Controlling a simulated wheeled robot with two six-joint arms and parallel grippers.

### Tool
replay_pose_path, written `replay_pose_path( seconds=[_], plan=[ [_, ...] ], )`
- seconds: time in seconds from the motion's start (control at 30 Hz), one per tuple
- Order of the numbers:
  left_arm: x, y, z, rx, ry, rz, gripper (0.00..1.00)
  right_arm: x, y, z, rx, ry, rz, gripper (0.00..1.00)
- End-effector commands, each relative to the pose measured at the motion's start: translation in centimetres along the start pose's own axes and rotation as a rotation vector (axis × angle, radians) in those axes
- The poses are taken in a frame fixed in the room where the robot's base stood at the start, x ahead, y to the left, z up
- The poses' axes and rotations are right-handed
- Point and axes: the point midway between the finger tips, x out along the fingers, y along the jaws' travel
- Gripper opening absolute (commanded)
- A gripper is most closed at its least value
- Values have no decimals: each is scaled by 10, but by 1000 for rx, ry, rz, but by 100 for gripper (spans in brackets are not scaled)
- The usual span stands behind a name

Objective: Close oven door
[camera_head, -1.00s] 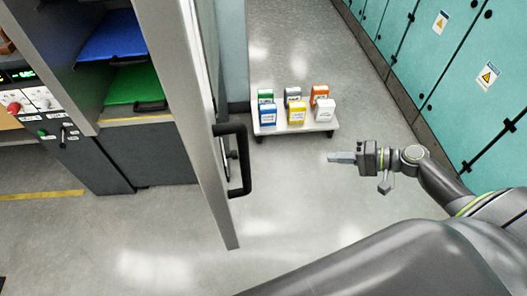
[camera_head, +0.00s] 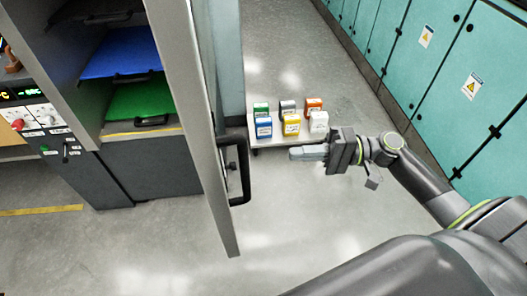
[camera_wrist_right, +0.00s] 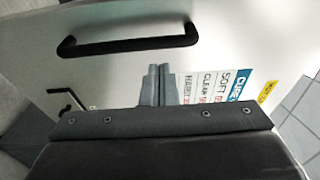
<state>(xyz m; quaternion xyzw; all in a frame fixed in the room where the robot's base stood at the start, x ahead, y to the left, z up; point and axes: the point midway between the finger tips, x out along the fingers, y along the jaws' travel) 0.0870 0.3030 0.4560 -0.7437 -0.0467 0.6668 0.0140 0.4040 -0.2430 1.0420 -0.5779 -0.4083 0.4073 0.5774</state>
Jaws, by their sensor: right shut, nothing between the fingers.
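The oven door (camera_head: 190,85) stands wide open, seen nearly edge-on in the head view as a tall grey panel. Its black bar handle (camera_head: 240,172) is on the right face; the door face (camera_wrist_right: 225,65) and handle (camera_wrist_right: 130,45) also show in the right wrist view. The oven (camera_head: 65,50) is open at the left, with a blue tray (camera_head: 120,52) and a green tray (camera_head: 140,101) inside. My right gripper (camera_head: 306,153) is shut and empty, right of the handle and apart from it. Its closed fingers (camera_wrist_right: 157,85) point toward the door face. My left gripper is out of view.
A low white cart (camera_head: 290,140) with several coloured boxes stands behind my right gripper. Teal cabinets (camera_head: 440,70) line the right side. A control panel (camera_head: 35,118) with a red knob is at the far left. The floor (camera_head: 300,215) around the door is clear.

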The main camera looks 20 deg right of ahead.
Motion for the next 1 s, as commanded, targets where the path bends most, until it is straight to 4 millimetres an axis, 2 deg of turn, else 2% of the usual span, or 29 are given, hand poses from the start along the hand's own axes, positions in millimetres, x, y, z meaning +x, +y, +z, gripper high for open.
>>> replay_pose_path(
  seconds=[0.53, 0.73, 1.0],
  plan=[
    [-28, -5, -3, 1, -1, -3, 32, 66, -3, 0, 3, 1, -4, 0],
    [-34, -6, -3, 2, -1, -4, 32, 79, -1, 0, 2, 1, -1, 0],
    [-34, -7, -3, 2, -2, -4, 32, 83, 0, -1, 1, 1, 2, 0]
  ],
)
